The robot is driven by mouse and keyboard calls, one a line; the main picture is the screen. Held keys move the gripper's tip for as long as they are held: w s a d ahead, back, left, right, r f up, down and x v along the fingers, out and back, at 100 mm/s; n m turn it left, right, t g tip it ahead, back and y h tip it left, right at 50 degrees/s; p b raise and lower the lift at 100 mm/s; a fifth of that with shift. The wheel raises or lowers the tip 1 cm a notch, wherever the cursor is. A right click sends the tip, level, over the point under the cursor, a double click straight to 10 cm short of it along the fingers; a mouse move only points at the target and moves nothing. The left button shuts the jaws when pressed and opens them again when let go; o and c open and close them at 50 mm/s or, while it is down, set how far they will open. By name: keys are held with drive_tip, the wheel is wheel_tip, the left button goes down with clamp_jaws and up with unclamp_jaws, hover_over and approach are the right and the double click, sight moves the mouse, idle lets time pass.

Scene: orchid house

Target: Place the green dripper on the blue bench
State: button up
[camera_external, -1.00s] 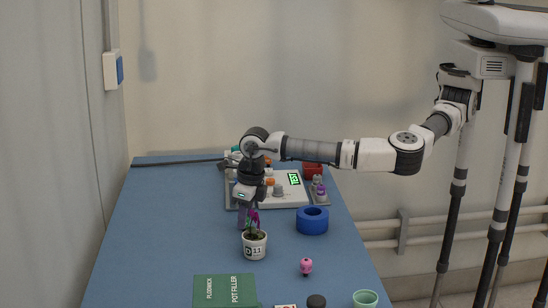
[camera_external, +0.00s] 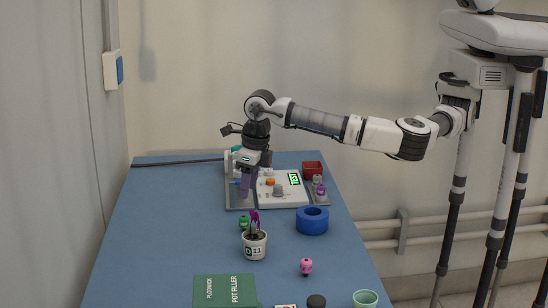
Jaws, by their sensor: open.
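I cannot tell the exact gap between the fingers and the dripper.
The bench's left side is clear.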

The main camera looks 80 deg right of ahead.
drive_tip(key=shift+s+a+r, duration=0.1)
drive_tip(key=shift+s+r, duration=0.1)
drive_tip(key=shift+r, duration=1.2)
